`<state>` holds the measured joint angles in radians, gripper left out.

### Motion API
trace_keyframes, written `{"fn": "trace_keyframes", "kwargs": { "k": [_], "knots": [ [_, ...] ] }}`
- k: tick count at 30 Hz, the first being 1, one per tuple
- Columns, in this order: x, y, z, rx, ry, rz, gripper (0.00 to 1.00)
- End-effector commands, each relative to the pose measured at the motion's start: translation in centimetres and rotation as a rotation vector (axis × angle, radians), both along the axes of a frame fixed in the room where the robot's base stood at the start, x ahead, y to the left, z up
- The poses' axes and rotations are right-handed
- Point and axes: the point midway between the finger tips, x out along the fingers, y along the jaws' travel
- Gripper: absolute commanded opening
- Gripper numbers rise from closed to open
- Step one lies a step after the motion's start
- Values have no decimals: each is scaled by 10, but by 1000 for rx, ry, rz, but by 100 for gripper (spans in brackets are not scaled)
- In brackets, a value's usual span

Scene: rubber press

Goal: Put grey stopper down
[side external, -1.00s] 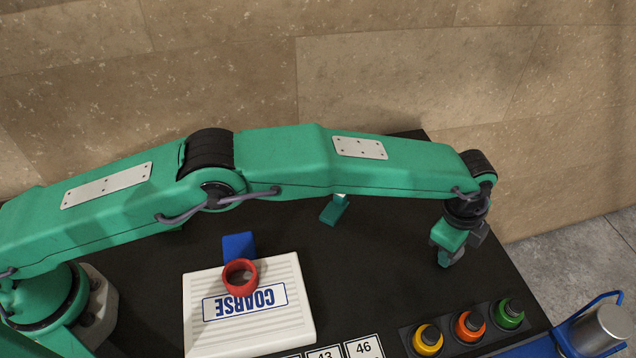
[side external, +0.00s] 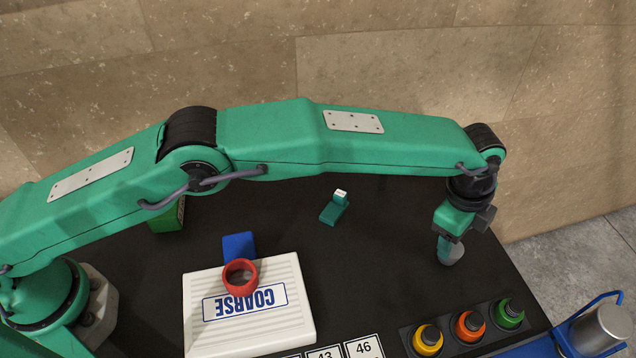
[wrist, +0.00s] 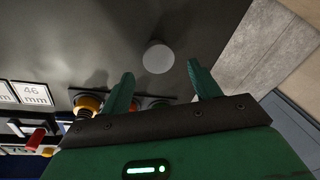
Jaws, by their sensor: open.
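The grey stopper (side external: 453,255) stands on the black table near its right edge. In the wrist view its round pale top (wrist: 157,57) shows just beyond and between my two green fingers. My gripper (side external: 445,244) is above the stopper and partly in front of it in the side view. In the wrist view my gripper (wrist: 160,73) is open, with the fingers apart and nothing between them.
Yellow (side external: 428,341), orange (side external: 470,327) and green (side external: 510,314) round items stand in a black holder at the front right. A white COARSE block (side external: 300,315) bears a red ring (side external: 240,277). A teal item (side external: 334,211) lies mid-table. A silver cylinder (side external: 602,328) is far right.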

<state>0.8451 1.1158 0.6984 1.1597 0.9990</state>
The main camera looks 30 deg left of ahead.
Motion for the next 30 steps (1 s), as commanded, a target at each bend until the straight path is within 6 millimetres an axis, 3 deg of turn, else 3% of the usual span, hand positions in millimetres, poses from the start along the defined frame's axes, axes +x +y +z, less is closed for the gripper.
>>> {"fn": "trace_keyframes", "kwargs": {
  "k": [6,12,19,30],
  "knots": [
    [-4,5,37,0,-1,0,62],
    [-7,8,62,0,-1,0,62],
    [-8,9,74,1,1,0,62],
    [-8,9,74,1,1,0,62]
  ]
}}
